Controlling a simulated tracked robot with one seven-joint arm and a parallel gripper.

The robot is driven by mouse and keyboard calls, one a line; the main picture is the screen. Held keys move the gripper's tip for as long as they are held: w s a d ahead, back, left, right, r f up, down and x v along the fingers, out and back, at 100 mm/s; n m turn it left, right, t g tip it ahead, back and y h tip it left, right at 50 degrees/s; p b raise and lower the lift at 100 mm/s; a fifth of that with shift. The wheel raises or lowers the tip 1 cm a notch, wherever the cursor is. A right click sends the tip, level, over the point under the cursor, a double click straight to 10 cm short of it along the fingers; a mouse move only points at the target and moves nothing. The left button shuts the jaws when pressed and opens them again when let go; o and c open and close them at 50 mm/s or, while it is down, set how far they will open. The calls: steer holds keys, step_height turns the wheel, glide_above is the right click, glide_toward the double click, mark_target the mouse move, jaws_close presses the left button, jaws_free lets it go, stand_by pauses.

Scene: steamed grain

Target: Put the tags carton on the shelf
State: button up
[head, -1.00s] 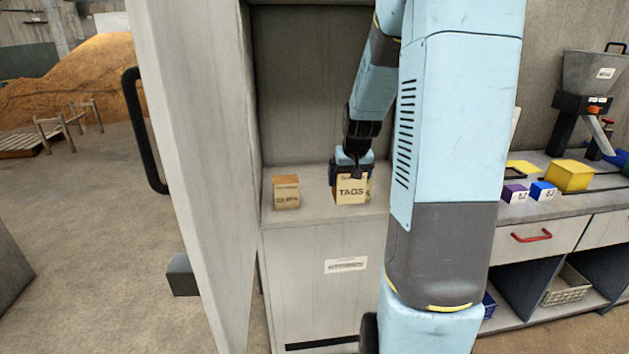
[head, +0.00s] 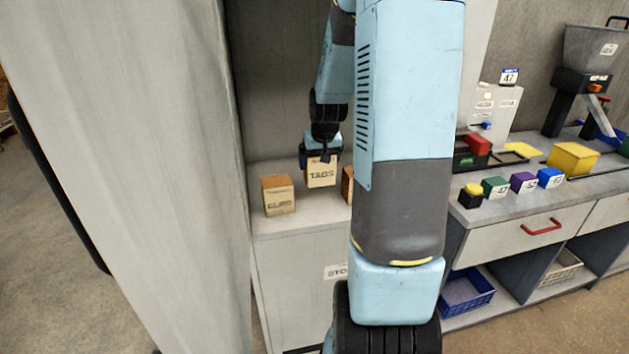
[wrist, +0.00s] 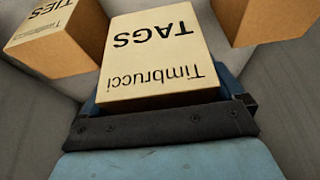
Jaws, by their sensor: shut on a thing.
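The tags carton (head: 321,173) is a small cream and brown box marked TAGS. My gripper (head: 321,157) is shut on it from above and behind in the head view. In the wrist view the tags carton (wrist: 150,55) sits between the jaws (wrist: 165,98) with its lettering upside down. It is over the shelf (head: 300,218) in the open cabinet, between two other cartons. I cannot tell whether its base touches the shelf.
A similar carton (head: 279,195) stands to its left. A carton marked TIES (wrist: 55,32) is on the other side, partly hidden by my arm in the head view. The cabinet door (head: 130,150) stands open at left. A bench (head: 520,205) with coloured blocks is at right.

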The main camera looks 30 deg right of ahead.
mark_target(319, 180)
steer(key=shift+f, duration=3.5)
steer(key=shift+f, duration=0.1)
steer(key=o, duration=0.9)
steer(key=v, duration=1.2)
steer(key=s+a+r+n, duration=0.2)
steer(key=s+a+r, duration=0.6)
steer(key=a+r, duration=0.25)
steer(key=s+a+r, duration=0.2)
steer(key=s+a, duration=0.1)
steer(key=s, duration=0.3)
steer(key=s+a+r+n+t+y, duration=0.1)
steer(key=s+a+r, duration=0.2)
steer(key=s, duration=0.4)
steer(key=shift+s+a, duration=0.3)
steer(key=shift+a, duration=0.25)
